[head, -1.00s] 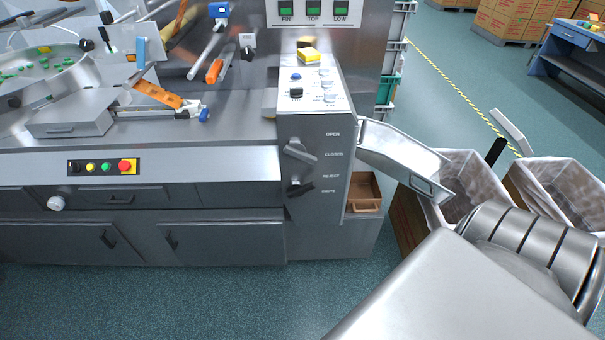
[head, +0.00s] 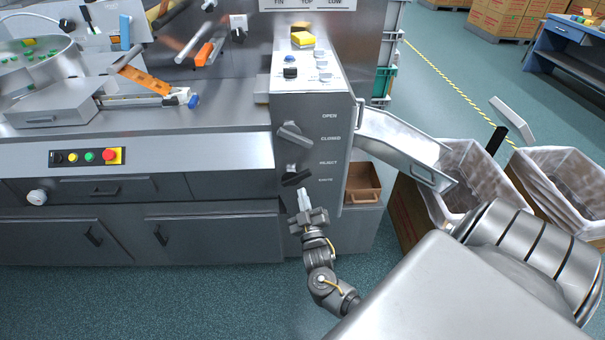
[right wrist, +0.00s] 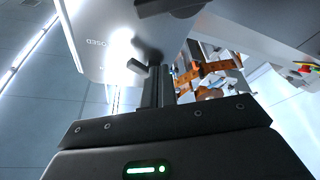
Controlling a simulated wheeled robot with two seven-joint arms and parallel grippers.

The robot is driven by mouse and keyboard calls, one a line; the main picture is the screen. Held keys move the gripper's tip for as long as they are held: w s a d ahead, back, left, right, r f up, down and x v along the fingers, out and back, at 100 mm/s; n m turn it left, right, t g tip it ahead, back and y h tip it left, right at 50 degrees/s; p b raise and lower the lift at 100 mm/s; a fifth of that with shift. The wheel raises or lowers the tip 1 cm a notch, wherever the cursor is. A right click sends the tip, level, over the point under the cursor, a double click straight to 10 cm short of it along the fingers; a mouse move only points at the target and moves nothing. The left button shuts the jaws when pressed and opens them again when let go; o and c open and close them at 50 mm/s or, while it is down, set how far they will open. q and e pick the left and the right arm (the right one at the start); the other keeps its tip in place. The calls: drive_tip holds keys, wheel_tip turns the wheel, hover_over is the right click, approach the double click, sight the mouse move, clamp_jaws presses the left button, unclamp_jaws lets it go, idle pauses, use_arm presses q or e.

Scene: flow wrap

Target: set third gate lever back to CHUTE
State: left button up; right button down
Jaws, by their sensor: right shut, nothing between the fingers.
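The lower lever (head: 296,179) is a dark handle on the front of the grey control box (head: 312,110), beside the REJECT and lower, blurred labels. It lies slantwise, its right end a little higher. My right gripper (head: 304,192) is just below the lever, fingers pointing up, shut and empty. I cannot tell whether they touch. In the right wrist view the shut fingers (right wrist: 156,88) reach up close to the box face, with a small dark lever part (right wrist: 138,66) beside them. My left gripper is out of view.
A grey upper lever (head: 295,134) sits above, by OPEN and CLOSED. A metal chute (head: 400,140) slopes right toward a lined bin (head: 465,170). A brown drawer bin (head: 362,183) is right of the box. Cabinet doors (head: 210,240) lie left, with open floor in front.

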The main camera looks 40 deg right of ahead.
drive_tip(key=r+b, duration=0.2)
drive_tip(key=b, duration=0.1)
hover_over(303, 179)
drive_tip(key=a, duration=0.3)
drive_tip(key=shift+s+d+f+b, duration=0.15)
drive_tip(key=shift+s+f+b, duration=0.05)
drive_tip(key=shift+f+b, duration=0.2)
drive_tip(key=shift+s+d+f+b, duration=0.2)
drive_tip(key=shift+f+b, duration=0.1)
drive_tip(key=shift+f, duration=0.1)
drive_tip(key=shift+s+d+f+b, duration=0.35)
drive_tip(key=shift+f+b, duration=0.2)
drive_tip(key=shift+f, duration=0.05)
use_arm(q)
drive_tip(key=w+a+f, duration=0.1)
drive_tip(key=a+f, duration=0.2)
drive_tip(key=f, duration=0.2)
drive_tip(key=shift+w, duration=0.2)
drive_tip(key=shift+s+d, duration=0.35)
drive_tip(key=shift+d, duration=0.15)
use_arm(e)
drive_tip(key=shift+s+d+f, duration=0.1)
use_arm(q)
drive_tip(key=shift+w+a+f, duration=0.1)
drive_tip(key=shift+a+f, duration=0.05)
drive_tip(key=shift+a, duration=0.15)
use_arm(e)
drive_tip(key=shift+f, duration=0.15)
